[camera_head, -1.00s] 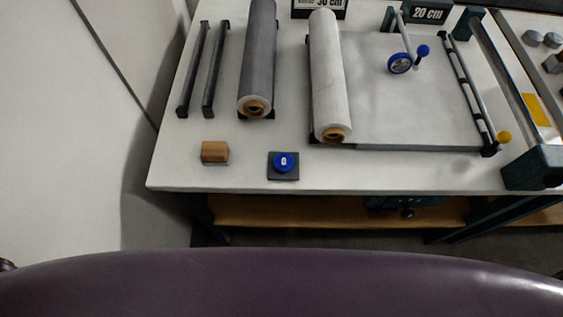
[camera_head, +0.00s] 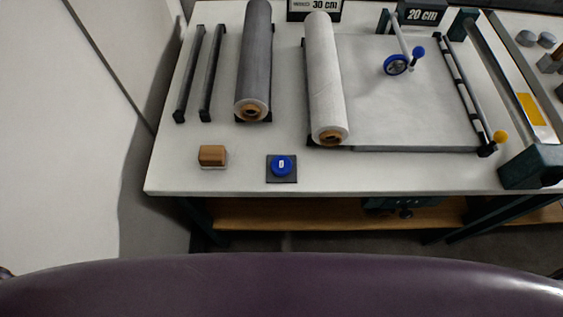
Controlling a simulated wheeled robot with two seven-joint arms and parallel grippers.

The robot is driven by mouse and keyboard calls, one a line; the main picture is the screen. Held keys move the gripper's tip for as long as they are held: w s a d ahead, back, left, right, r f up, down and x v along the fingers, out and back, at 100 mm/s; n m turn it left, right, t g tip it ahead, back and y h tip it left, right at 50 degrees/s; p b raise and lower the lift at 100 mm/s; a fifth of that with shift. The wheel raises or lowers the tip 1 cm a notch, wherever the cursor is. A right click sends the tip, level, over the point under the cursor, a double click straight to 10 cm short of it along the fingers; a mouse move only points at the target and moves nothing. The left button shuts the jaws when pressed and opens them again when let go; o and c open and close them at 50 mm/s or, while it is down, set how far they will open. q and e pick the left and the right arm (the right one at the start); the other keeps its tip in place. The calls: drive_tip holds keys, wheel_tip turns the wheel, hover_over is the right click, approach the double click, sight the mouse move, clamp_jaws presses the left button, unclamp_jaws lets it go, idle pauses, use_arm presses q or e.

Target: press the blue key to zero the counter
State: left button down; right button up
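The blue key (camera_head: 281,166) is a round button marked "0" on a dark square base (camera_head: 282,178), near the front edge of the white table. Neither of my grippers shows in the view, and nothing touches the key.
A wooden block (camera_head: 212,156) lies left of the key. A grey roll (camera_head: 254,60) and a white roll (camera_head: 325,80) lie behind it. A blue wheel (camera_head: 396,64) rests over the sheet at right. The table front (camera_head: 240,182) around the key is clear.

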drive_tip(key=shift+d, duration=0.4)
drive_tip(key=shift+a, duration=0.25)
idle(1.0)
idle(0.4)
